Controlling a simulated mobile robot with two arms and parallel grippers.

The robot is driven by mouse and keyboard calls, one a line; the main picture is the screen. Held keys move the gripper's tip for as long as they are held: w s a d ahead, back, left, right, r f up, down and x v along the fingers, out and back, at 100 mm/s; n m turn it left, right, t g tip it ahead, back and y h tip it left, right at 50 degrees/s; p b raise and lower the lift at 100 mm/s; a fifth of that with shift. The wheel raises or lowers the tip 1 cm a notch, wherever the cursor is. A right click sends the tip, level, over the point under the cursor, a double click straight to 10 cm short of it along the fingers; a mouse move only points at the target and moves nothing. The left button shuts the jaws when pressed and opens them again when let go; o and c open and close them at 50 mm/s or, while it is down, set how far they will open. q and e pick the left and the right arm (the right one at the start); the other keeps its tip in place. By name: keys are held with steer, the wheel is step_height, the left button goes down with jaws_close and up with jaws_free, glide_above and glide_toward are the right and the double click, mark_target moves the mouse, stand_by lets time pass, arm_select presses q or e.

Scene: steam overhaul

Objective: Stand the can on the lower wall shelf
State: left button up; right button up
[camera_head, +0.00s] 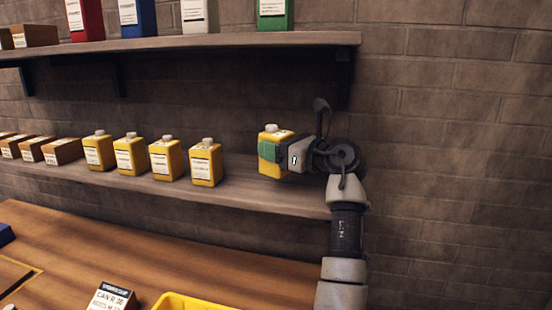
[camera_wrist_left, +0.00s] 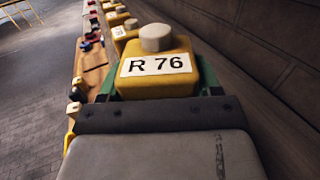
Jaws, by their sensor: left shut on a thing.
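My left gripper (camera_head: 283,155) is shut on a yellow can (camera_head: 268,138) with a pale cap. In the left wrist view, the can (camera_wrist_left: 158,75) is upright, with green finger parts on both sides and a white label reading "R 76". In the head view, the can appears over the right end of the lower wall shelf (camera_head: 240,193), right of the row of yellow cans. I cannot tell whether its base touches the board. My right gripper is not in view.
Several similar yellow cans (camera_head: 206,164) and small brown boxes (camera_head: 68,151) line the lower shelf. The upper shelf (camera_head: 180,42) overhangs with coloured cans. A gap separates the held can from the row.

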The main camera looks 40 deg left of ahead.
arm_select(q)
steer(key=shift+w+a+f, duration=0.1)
steer(key=shift+a+f, duration=0.05)
steer(key=shift+a, duration=0.05)
steer(key=shift+f+p, duration=0.6)
steer(key=shift+f, duration=1.35)
steer(key=shift+f, duration=0.1)
steer(key=o, duration=1.1)
